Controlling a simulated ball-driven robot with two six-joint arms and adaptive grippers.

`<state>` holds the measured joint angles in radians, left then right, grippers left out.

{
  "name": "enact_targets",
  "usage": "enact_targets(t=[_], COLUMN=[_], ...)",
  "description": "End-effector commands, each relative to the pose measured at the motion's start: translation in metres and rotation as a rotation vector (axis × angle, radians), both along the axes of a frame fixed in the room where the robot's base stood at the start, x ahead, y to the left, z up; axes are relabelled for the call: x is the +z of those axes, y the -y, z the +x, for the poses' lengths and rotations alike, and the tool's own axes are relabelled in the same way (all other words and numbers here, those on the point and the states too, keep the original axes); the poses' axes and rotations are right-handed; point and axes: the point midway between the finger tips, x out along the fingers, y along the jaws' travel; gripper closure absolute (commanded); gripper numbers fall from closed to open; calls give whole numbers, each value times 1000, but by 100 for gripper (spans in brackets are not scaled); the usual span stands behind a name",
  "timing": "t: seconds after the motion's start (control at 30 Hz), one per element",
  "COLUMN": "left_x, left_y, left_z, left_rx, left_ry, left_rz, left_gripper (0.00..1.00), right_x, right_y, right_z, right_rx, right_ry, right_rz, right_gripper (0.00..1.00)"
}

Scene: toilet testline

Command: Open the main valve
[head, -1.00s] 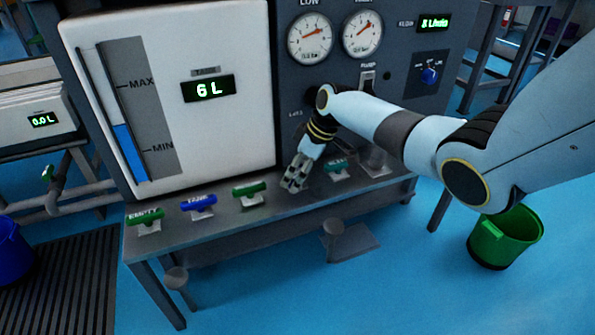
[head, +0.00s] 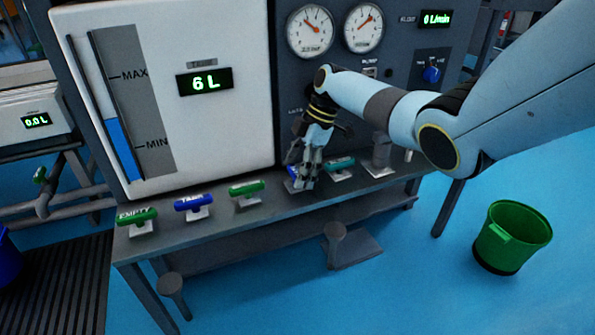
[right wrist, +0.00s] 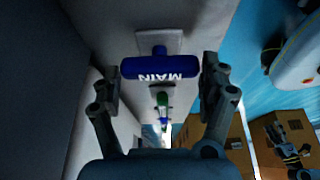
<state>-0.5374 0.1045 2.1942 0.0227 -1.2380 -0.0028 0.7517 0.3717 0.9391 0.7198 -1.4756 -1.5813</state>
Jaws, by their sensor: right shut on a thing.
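The main valve has a blue bar handle (right wrist: 160,68) with white lettering MAIN, upside down in the right wrist view. In the head view a bit of this blue handle (head: 293,172) shows beside my fingers; the rest is hidden. My right gripper (right wrist: 161,78) has one finger at each end of the handle and is shut on it. In the head view the right gripper (head: 303,181) reaches down to the bench shelf from the right.
Other handles stand along the shelf: green EMPTY (head: 137,216), blue TANK (head: 194,203), green (head: 246,188) and teal (head: 340,164). The tank display (head: 205,84) reads 6 L. The flow display (head: 436,19) reads 0 L/min. A green bucket (head: 512,237) stands right.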

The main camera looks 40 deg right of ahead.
Motion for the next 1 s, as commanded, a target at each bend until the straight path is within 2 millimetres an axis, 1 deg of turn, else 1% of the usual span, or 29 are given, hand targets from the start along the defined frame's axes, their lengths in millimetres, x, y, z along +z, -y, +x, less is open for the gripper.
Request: enact_targets(t=[0.53, 0.57, 0.7, 0.73, 1.0], left_x=[2, 2, 2, 2, 3], left_y=[1, 1, 1, 1, 1], left_z=[1, 1, 1, 1, 2], left_rx=[-1, -1, -1, -1, 0], left_ry=[5, 5, 4, 4, 7], left_rz=[-2, -2, -2, -2, -3], left_gripper=[34, 34, 34, 34, 34], right_x=[-1, -1, -1, -1, 1], right_y=[0, 0, 0, 0, 1], right_z=[0, 0, 0, 0, 0], right_rx=[25, 25, 24, 24, 24], right_ry=[-1, -1, -1, -1, 0], right_rz=[-1, -1, -1, -1, -1], right_gripper=[54, 20, 2, 0, 0])
